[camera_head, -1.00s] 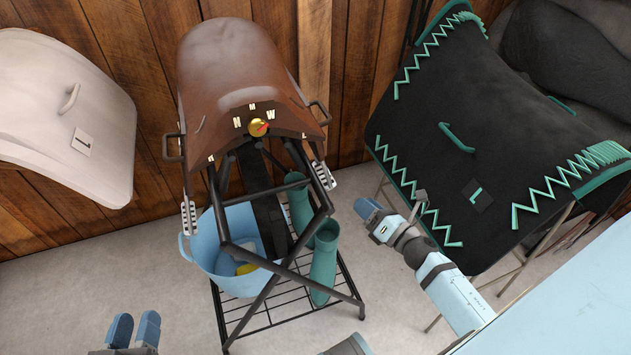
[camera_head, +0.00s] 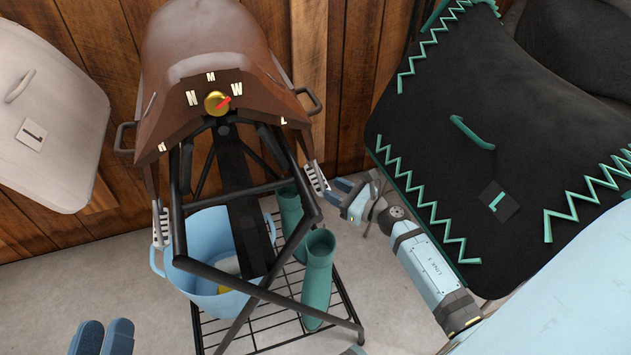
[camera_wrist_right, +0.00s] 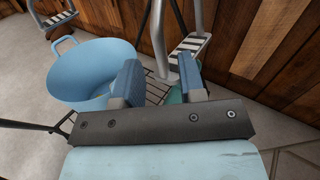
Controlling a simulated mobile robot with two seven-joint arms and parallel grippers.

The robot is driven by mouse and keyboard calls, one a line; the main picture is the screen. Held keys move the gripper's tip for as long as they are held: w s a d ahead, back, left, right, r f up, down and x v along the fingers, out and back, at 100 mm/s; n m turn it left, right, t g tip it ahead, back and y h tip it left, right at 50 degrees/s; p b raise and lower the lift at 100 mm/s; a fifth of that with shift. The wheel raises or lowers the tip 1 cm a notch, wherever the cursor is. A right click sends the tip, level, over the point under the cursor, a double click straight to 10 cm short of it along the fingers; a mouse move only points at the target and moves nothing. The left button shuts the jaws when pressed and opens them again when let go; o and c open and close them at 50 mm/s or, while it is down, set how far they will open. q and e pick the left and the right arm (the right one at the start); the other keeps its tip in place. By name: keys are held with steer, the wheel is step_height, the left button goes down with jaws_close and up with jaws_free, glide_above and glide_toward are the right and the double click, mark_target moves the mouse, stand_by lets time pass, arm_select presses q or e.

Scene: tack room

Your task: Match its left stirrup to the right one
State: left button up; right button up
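A brown saddle (camera_head: 205,55) sits on a black metal stand (camera_head: 240,205) with a gold dial (camera_head: 217,102) facing me. A stirrup with a striped tread (camera_head: 161,228) hangs at the picture's left, and another stirrup (camera_head: 316,178) hangs at the right. The left one sits lower in the picture, but the view is tilted. My right gripper (camera_head: 345,188) is open and empty, just right of the right-hand stirrup. In the right wrist view, a stirrup (camera_wrist_right: 190,44) shows beyond its fingers (camera_wrist_right: 160,80). My left gripper (camera_head: 102,335) is at the bottom left, away from the saddle, fingers apart and empty.
A blue tub (camera_head: 205,285) and green boots (camera_head: 318,275) stand in the stand's lower part. A black saddle pad with green zigzag trim (camera_head: 430,130) is at the right. A pale pad (camera_head: 60,110) hangs at the left. Wooden wall (camera_head: 335,60) closes the back.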

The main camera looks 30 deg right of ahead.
mark_target(316, 180)
steer(key=x, duration=0.6)
steer(key=shift+w+a+b, duration=0.1)
steer(key=shift+w+b, duration=0.15)
steer(key=shift+b, duration=0.05)
jaws_close()
